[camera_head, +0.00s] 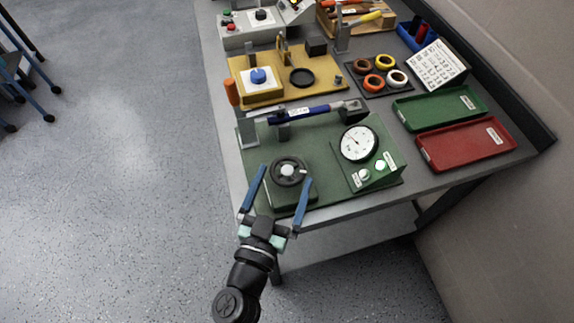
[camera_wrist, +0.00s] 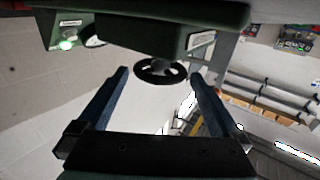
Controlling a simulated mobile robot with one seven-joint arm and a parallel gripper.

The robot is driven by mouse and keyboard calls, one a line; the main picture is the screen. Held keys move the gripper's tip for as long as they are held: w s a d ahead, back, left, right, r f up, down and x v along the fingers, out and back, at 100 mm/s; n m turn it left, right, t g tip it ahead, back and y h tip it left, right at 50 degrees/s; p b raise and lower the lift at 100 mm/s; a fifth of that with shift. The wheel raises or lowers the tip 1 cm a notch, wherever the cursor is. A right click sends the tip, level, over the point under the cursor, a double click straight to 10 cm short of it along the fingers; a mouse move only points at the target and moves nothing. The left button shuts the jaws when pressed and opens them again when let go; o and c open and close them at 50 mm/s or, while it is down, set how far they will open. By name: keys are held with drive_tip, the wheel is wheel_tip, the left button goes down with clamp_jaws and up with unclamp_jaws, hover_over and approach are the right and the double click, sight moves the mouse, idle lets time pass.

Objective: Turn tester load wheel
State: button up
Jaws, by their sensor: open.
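The tester load wheel (camera_head: 287,171) is a dark round handwheel on a box at the front left of the green tester board (camera_head: 325,190). It also shows in the wrist view (camera_wrist: 161,71), ahead of the fingers and near the middle. My gripper (camera_head: 278,188) is open, with one blue finger on each side of the wheel in the head view. In the wrist view my gripper (camera_wrist: 157,75) has its fingertips at either side of the wheel's rim. I cannot tell whether they touch it. A round white dial gauge (camera_head: 358,143) stands right of the wheel.
A green lamp (camera_head: 381,165) and a white knob sit below the gauge. A blue-handled wrench (camera_head: 300,114) lies across holders behind the wheel. Red (camera_head: 466,143) and green (camera_head: 440,105) trays are at the right.

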sight(289, 171)
drive_tip(key=shift+x, duration=1.5)
drive_tip(key=c, duration=1.1)
drive_tip(key=n+y+b, duration=0.1)
drive_tip(key=y+b, duration=0.1)
drive_tip(key=n+y+b, duration=0.1)
drive_tip(key=b, duration=0.1)
drive_tip(key=shift+f+t+y, duration=0.3)
drive_tip(key=shift+t+y, duration=0.1)
drive_tip(key=n+y+b, duration=0.2)
drive_tip(key=y+b, duration=0.1)
drive_tip(key=b, duration=0.3)
drive_tip(key=shift+d, duration=0.1)
drive_tip(key=shift+n+y+b, duration=0.3)
drive_tip(key=shift+y+b, duration=0.1)
drive_tip(key=shift+b, duration=0.45)
drive_tip(key=shift+o, duration=0.2)
drive_tip(key=shift+r+n+g+y+b, duration=0.3)
drive_tip(key=shift+n+y+b, duration=0.25)
drive_tip(key=shift+b, duration=0.7)
